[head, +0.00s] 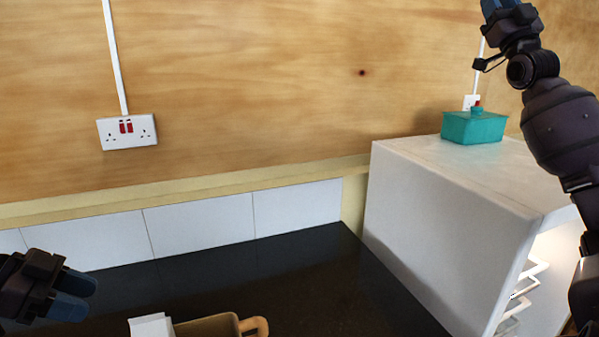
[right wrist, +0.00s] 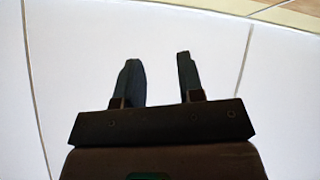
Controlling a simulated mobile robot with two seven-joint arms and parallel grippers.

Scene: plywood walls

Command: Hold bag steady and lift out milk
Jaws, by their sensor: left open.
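A tan bag (head: 212,326) with a rounded handle shows at the bottom edge of the head view, cut off by the frame. A white box-shaped top, which looks like the milk (head: 151,326), shows at the bag's left side; whether it is inside the bag cannot be told. My left gripper (head: 78,295) is open, to the left of the bag and apart from it. My right gripper (head: 498,5) is raised at the top right, far from the bag and partly cut off. In the right wrist view its fingers (right wrist: 158,65) are apart with nothing between them.
The dark worktop (head: 300,290) is clear between the bag and a white cabinet (head: 440,220) on the right. A teal container (head: 473,127) sits on the cabinet. White tiles (head: 198,216) and a plywood wall with a socket (head: 127,131) stand behind.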

